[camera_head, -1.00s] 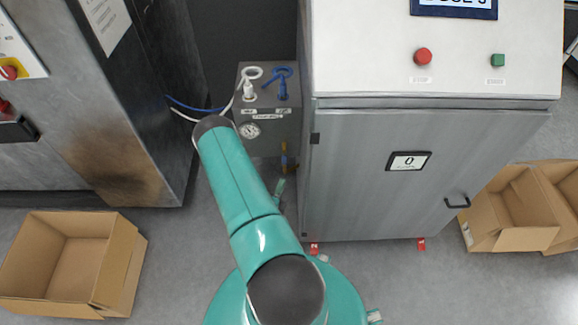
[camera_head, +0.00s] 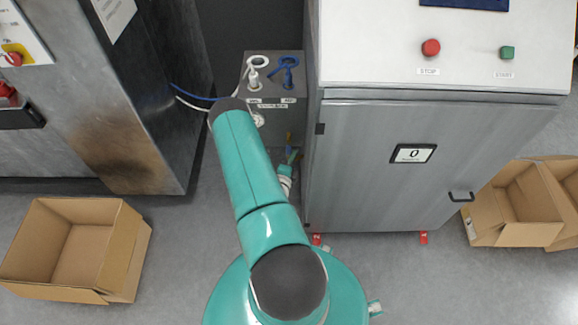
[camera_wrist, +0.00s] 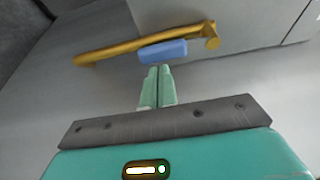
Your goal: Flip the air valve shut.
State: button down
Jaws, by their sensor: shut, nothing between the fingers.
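The air valve shows in the wrist view as a blue handle (camera_wrist: 163,51) on a brass-yellow pipe (camera_wrist: 110,53). The handle lies roughly along the pipe in this view. My gripper (camera_wrist: 158,70) has its two pale green fingers together, with nothing between them. The fingertips are just below the blue handle in the picture; I cannot tell whether they touch it. The valve's details are too small there to make out.
A grey box (camera_head: 288,112) with white and blue hose fittings stands left of the steel cabinet (camera_head: 365,185). A dark steel cabinet (camera_head: 150,120) stands at left. Cardboard boxes (camera_head: 125,250) lie on the floor at both sides. The gap between the cabinets is narrow.

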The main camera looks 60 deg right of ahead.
jog(key=shift+d, duration=0.35)
